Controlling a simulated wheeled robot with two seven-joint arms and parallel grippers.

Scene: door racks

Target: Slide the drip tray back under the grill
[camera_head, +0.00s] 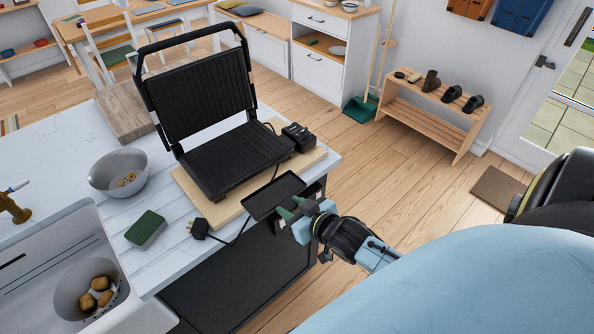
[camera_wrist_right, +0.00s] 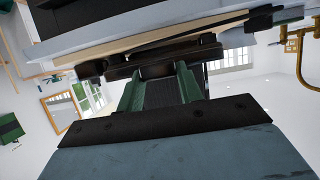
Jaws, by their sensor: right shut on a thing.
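The black contact grill (camera_head: 235,158) stands with its ribbed lid raised on a light wooden board (camera_head: 232,208) on the counter. The dark flat drip tray (camera_head: 272,194) sticks out from the grill's front, over the board and counter edge. My right gripper (camera_head: 291,209) is shut on the tray's near edge. In the wrist view the green fingers (camera_wrist_right: 163,90) meet a dark piece, with the board (camera_wrist_right: 150,42) beyond; the exact grip is hard to make out. Whether the tray's far end is under the grill is unclear. My left gripper is not in view.
A black cord with a plug (camera_head: 200,228) lies beside the tray. A green sponge-like block (camera_head: 147,229), a grey bowl (camera_head: 118,171) and a white sink (camera_head: 65,262) are to the left. The floor right of the counter is open.

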